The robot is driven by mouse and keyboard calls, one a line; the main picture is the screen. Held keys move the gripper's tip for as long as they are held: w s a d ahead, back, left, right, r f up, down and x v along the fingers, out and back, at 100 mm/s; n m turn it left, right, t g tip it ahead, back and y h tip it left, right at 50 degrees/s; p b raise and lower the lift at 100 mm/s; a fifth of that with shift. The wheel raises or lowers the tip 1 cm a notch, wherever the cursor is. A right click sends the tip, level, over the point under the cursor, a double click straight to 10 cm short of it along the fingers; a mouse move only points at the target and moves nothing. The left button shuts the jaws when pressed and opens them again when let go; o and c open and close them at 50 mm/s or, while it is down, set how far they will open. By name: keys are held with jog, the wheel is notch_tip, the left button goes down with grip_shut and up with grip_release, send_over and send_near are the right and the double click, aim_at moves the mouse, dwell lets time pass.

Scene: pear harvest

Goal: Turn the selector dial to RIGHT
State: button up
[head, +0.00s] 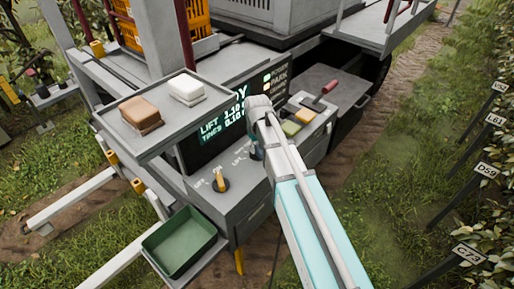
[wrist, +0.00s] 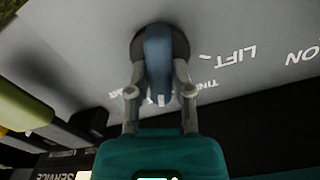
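The selector dial has a blue-grey knob (wrist: 158,52) on a dark round base, set in a grey panel. In the wrist view the knob stands nearly upright, its long axis up and down the picture. My gripper (wrist: 159,70) has one finger on each side of it, and both fingertips appear to touch it. Upside-down lettering, including LIFT, lies to the right, and partly hidden words lie below. In the head view my gripper (head: 255,144) is low at the console and my arm hides most of the dial. Which mark the knob points to cannot be told.
A second dial with an orange knob (head: 220,181) is left on the console. A lit display (head: 222,122) stands behind. Green and yellow buttons (head: 298,122) and a red-handled lever (head: 325,91) are to the right. A tray (head: 158,139) holds brown and white blocks; a green bin (head: 178,262) hangs in front.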

grip_shut()
jog(key=shift+m, duration=0.3)
jog(key=m, duration=0.3)
jog(key=shift+d+m, duration=0.1)
jog(key=shift+m, duration=2.1)
jog(key=o, duration=0.7)
grip_release()
